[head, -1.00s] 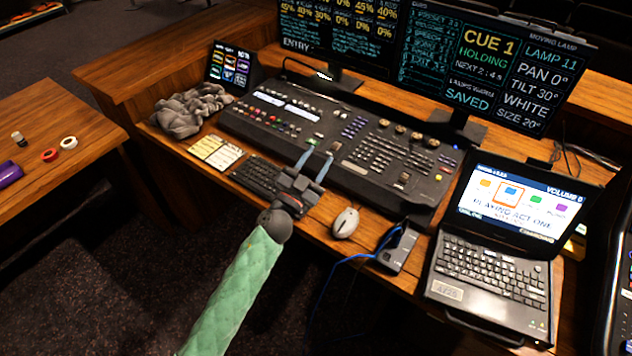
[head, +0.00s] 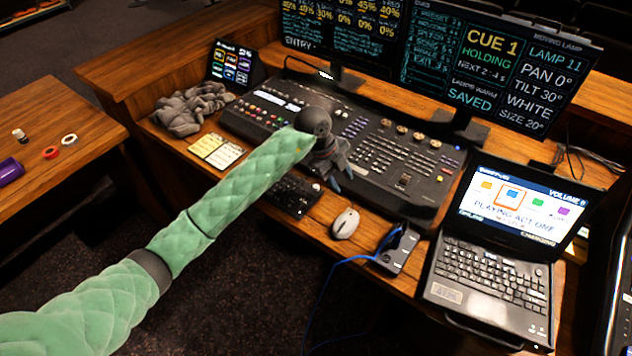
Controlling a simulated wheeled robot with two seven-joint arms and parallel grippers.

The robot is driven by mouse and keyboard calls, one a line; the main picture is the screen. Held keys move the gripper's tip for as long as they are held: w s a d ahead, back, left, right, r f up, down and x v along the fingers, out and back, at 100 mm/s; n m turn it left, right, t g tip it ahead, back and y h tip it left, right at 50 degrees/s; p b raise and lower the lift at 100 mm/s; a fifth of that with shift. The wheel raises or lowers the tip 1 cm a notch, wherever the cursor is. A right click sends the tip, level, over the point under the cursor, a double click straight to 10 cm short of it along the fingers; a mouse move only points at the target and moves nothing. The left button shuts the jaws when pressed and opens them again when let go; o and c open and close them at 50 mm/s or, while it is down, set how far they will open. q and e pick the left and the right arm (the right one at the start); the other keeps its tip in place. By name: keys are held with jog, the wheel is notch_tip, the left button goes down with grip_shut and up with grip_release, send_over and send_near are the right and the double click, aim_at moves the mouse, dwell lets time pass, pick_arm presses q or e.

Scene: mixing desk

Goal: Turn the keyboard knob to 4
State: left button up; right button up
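The black keyboard (head: 292,196) lies at the front edge of the desk, partly hidden under my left arm. My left gripper (head: 342,182) points downward over the front edge of the lighting console (head: 385,160), just right of the keyboard's far end. Its fingers are small and dark here, so I cannot tell their opening or whether they touch anything. The laptop screen (head: 520,205) at the right reads "VOLUME" with what looks like 0 at its top corner. My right gripper is not in view.
A white mouse (head: 345,223) and a small box with a blue cable (head: 398,250) lie right of the keyboard. Note cards (head: 215,151) and a grey cloth (head: 190,108) lie to its left. Monitors (head: 490,70) stand behind the console.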

aim_at(316, 186)
pick_arm(q)
jog(key=w+a+y, duration=0.1)
jog(key=a, duration=0.1)
jog(key=w+a+r+n+y, duration=0.1)
jog(key=a+y, duration=0.1)
jog(key=w+a+y, duration=0.1)
jog(key=a, duration=0.1)
jog(key=shift+w+r+n+t, duration=0.15)
jog(key=shift+w+n+t, duration=0.15)
jog(key=shift+n+t, duration=0.1)
jog(key=shift+w+a+y, duration=0.1)
jog(key=shift+a+y, duration=0.15)
jog(key=shift+y, duration=0.15)
jog(key=shift+a, duration=0.1)
jog(key=shift+f+p, duration=0.35)
notch_tip(316, 186, down, 5)
jog(key=shift+p, duration=1.05)
jog(key=shift+f, duration=0.95)
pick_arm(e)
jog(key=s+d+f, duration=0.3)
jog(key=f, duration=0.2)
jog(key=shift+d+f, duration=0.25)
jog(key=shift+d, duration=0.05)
pick_arm(q)
jog(key=c, duration=0.8)
grip_shut()
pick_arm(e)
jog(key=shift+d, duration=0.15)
